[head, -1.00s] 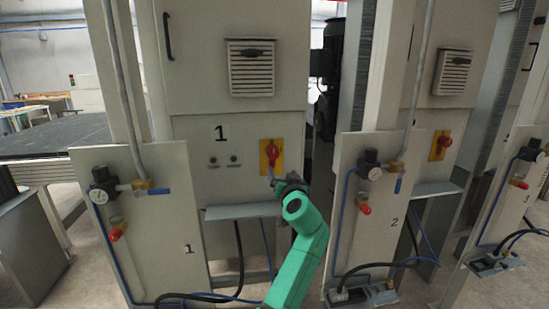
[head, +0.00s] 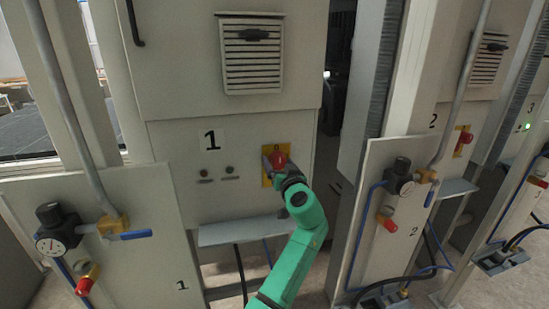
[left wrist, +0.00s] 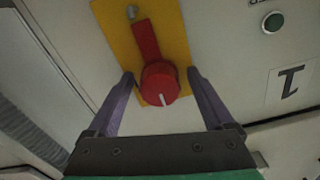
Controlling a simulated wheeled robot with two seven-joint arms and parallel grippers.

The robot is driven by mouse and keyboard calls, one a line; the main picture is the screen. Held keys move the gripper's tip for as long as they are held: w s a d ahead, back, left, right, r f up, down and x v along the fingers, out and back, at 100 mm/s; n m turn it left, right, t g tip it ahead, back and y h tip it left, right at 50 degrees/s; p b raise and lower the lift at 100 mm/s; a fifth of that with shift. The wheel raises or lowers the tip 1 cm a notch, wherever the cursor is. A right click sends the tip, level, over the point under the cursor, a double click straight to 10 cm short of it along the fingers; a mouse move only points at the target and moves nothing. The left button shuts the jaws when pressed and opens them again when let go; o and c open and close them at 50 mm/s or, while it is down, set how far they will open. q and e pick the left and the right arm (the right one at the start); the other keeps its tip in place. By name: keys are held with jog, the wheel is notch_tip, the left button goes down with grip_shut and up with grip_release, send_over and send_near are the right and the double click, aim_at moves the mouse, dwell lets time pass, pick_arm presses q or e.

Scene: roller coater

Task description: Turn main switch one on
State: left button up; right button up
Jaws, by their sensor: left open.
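Main switch one is a red rotary knob (head: 279,159) on a yellow plate (head: 269,150), on the grey cabinet marked 1. In the left wrist view the red knob (left wrist: 160,84) has a white line pointing toward the bottom of the picture, and a red bar runs up from it across the yellow plate (left wrist: 176,22). My left gripper (head: 271,164) is at the switch and hides part of it. Its two purple fingers (left wrist: 160,74) are open, one on each side of the knob, with small gaps visible. My right gripper is not in view.
Two small indicators (head: 217,174) sit left of the switch under the label 1. A ledge (head: 225,232) juts out below. Panels with gauges and valves stand left (head: 135,205) and right (head: 385,185). Cabinet 2 with its own red switch (head: 463,141) is further right.

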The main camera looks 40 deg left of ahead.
pick_arm(q)
jog(key=shift+s+d+r, duration=0.15)
jog(key=shift+d+r, duration=0.1)
jog(key=shift+d, duration=0.2)
jog(key=shift+c, duration=0.3)
jog(key=shift+s+d+r, duration=0.1)
jog(key=shift+d, duration=0.05)
jog(key=c, duration=0.6)
grip_shut()
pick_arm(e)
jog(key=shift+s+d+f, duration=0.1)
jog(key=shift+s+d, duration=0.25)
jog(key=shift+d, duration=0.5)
